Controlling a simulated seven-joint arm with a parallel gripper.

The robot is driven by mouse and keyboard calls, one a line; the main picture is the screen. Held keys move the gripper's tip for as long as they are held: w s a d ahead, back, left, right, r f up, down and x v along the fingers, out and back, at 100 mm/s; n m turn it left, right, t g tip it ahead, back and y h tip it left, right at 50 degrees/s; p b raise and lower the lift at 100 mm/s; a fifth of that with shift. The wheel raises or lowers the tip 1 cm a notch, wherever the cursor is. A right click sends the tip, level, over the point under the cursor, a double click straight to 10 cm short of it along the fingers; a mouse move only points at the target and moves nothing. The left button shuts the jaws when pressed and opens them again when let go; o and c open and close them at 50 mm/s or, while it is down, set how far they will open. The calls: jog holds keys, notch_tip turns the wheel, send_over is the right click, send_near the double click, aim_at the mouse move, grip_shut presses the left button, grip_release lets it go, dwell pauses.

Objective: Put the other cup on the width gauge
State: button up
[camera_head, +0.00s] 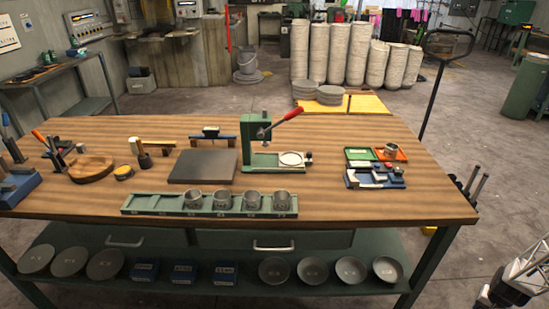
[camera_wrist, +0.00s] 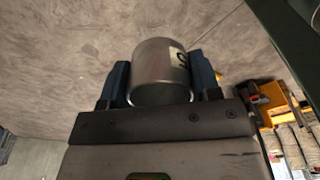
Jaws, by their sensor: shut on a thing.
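My gripper (camera_wrist: 162,88) is shut on a grey metal cup (camera_wrist: 160,62) in the wrist view, with a blue finger on each side of it. The cup has a pale label with a dark mark on its right side. Behind it is bare floor. In the head view I cannot make out the gripper or this cup. Several similar cups (camera_head: 222,200) stand in a row in a green rack (camera_head: 150,203) at the table's front. I cannot tell surely which bench device is the width gauge.
A green press (camera_head: 254,143) with a red lever and a white ring (camera_head: 291,158) stands mid-table, beside a dark flat plate (camera_head: 203,166). A blue-and-black device (camera_head: 212,136) is behind the plate. A green tray (camera_head: 360,153) and blue tray (camera_head: 355,181) lie right. The right table end is clear.

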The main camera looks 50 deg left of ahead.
jog(key=s+a+r+n, duration=0.1)
jog(key=s+a+r, duration=0.1)
jog(key=a+r, duration=0.95)
jog(key=s+a+r+n, duration=0.2)
jog(key=a+r, duration=0.6)
jog(key=r, duration=0.7)
jog(key=s+a+r+n, duration=0.1)
jog(key=a+r, duration=0.8)
jog(key=r, duration=0.4)
jog(key=s+a, duration=0.5)
jog(key=a, duration=0.6)
jog(key=s+a, duration=0.5)
jog(key=a, duration=0.5)
jog(key=s+a, duration=0.5)
jog(key=a, duration=0.6)
jog(key=shift+n+y, duration=0.3)
jog(key=shift+n, duration=0.4)
jog(key=s+a, duration=0.7)
jog(key=s, duration=0.1)
jog(key=s+a+f, duration=0.1)
jog(key=s+a, duration=0.7)
jog(key=s, duration=0.1)
jog(key=s+a, duration=0.7)
jog(key=s, duration=0.1)
jog(key=shift+s+a+f, duration=0.3)
jog(key=shift+s+a, duration=0.05)
